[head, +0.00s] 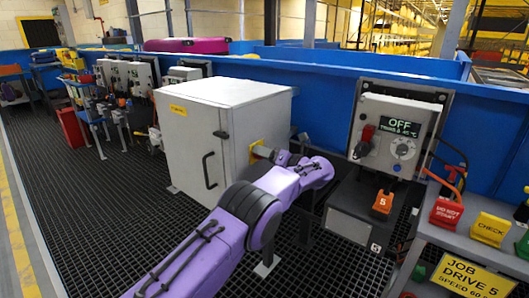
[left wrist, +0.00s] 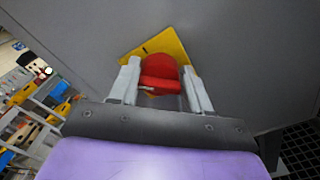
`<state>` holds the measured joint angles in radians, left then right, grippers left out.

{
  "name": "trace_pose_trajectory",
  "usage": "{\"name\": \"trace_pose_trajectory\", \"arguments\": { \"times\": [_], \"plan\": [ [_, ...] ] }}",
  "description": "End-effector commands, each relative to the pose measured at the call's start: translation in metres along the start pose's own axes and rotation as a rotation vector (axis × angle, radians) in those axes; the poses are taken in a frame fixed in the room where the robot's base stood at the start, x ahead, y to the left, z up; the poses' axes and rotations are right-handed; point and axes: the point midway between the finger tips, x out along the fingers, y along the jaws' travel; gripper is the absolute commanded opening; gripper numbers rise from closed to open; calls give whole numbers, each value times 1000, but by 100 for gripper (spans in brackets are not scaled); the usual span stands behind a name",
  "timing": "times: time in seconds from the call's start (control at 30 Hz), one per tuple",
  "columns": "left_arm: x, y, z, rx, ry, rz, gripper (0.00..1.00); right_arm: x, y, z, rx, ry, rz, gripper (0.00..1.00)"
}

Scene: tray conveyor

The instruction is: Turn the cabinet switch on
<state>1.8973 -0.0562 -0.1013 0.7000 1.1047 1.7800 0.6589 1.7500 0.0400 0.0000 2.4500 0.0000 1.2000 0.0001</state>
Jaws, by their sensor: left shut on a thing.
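The light grey cabinet (head: 192,150) stands left of centre on the black grating, its door with a dark handle closed. Its switch is a red knob (left wrist: 160,72) on a yellow plate (left wrist: 180,45) on the cabinet's side. In the head view the yellow plate (head: 256,147) shows only in part, and my gripper hides the knob. My left gripper (head: 262,152) is at the switch; in the left wrist view its two fingers (left wrist: 162,84) stand on either side of the red knob, shut on it. My right gripper is not in view.
A control box (head: 392,135) on the blue wall right of the cabinet has a display reading OFF, a dial and a red handle. Red and yellow blocks, one marked CHECK (head: 490,229), stand on a grey shelf at right. Open grating lies left of the cabinet.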

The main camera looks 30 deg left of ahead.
Motion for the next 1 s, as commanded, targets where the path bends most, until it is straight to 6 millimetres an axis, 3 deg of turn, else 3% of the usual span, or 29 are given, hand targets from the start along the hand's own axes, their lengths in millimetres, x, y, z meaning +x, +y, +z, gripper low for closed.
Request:
{"name": "trace_pose_trajectory", "arguments": {
  "times": [0.6,1.0],
  "plan": [
    [0,0,5,564,-9,2,17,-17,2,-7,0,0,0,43],
    [0,-1,4,795,-11,4,17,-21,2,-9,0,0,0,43]
  ]
}}
